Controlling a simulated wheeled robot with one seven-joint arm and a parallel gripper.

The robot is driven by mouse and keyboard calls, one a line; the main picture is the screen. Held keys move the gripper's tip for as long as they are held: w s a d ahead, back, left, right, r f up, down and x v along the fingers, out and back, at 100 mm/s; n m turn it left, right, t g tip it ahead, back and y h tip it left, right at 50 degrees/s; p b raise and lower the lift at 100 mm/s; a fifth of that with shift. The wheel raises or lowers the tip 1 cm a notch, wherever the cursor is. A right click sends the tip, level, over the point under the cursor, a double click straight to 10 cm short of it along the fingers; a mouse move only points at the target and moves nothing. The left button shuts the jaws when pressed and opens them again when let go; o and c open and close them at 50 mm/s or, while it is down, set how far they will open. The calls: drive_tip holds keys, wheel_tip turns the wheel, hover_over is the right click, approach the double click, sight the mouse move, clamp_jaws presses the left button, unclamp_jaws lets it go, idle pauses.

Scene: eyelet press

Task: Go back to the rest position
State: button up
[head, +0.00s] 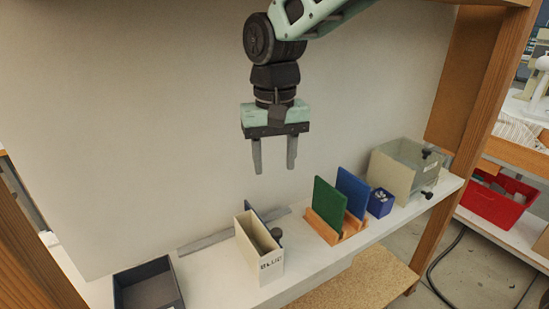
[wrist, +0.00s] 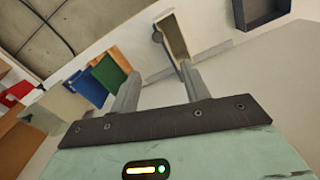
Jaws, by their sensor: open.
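My gripper (head: 274,155) hangs above the white shelf with its two fingers pointing down, apart and empty. In the wrist view its fingers (wrist: 160,85) are spread with nothing between them. Below it in the head view stands a narrow cream box (head: 262,255) lettered "BLUE", with a dark panel edge and a dark knob at its side. To the right, a green panel (head: 328,205) and a blue panel (head: 353,190) stand upright in an orange-brown wooden rack (head: 325,229). The gripper touches none of these.
A dark open tray (head: 148,287) is at the shelf's left end. A small blue box (head: 380,203) and a larger cream bin (head: 388,175) with dark knobs stand right of the rack. A wooden post (head: 480,100) bounds the right side. The air around my gripper is clear.

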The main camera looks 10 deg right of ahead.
drive_tip(key=s+d+f+n, duration=0.1)
drive_tip(key=s+f+n, duration=0.2)
drive_tip(key=s, duration=0.8)
drive_tip(key=s+d+f+n, duration=0.2)
drive_tip(key=s+f+n, duration=0.2)
drive_tip(key=s, duration=0.8)
drive_tip(key=shift+s+d+y, duration=0.25)
drive_tip(key=shift+d+y, duration=0.05)
idle(0.3)
